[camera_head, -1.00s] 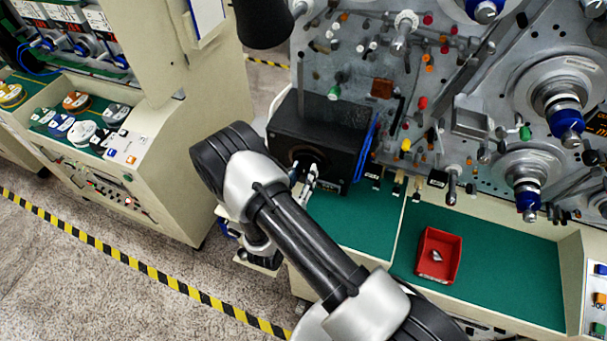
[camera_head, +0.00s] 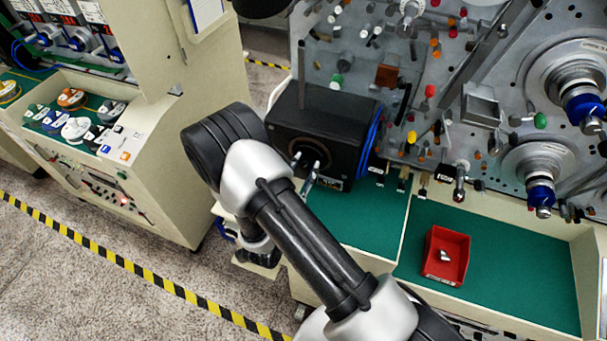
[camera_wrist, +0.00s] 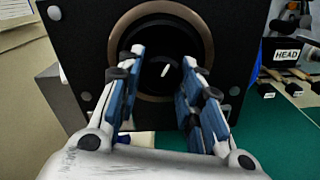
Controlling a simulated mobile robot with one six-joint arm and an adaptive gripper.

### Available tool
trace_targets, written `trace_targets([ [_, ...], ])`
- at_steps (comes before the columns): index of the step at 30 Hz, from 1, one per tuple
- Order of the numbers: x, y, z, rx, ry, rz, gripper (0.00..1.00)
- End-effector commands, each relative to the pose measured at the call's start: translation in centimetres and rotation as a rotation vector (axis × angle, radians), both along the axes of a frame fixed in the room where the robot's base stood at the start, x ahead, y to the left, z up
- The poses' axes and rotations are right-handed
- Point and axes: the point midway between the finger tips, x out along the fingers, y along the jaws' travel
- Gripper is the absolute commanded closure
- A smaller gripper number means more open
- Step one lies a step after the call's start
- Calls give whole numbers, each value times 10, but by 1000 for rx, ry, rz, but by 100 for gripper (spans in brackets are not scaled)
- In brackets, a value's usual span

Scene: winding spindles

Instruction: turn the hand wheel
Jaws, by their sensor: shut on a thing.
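The hand wheel looks like a dark round knob with a white mark (camera_wrist: 164,72), inside a bronze ring on the front of a black box. My gripper (camera_wrist: 162,60) has its two blue-padded fingers on either side of this knob, shut on it. The finger pads hide the knob's sides, so the exact contact is not clear. In the head view the black box (camera_head: 345,140) stands on the green bench top, and my gripper (camera_head: 307,160) is at its ringed face. My forearm covers the area just below.
A red tray (camera_head: 432,270) with a small metal piece lies on the green bench (camera_head: 500,275). A panel (camera_head: 450,60) with pegs and spindles rises behind. Another console (camera_head: 120,150) stands at left. Striped floor tape crosses the open floor.

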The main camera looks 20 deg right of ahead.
Motion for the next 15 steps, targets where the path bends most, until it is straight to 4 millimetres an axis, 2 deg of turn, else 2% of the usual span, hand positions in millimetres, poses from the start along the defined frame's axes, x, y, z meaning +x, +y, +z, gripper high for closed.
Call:
trace_targets([
  [15,1,2,-3,398,-292,0,90],
])
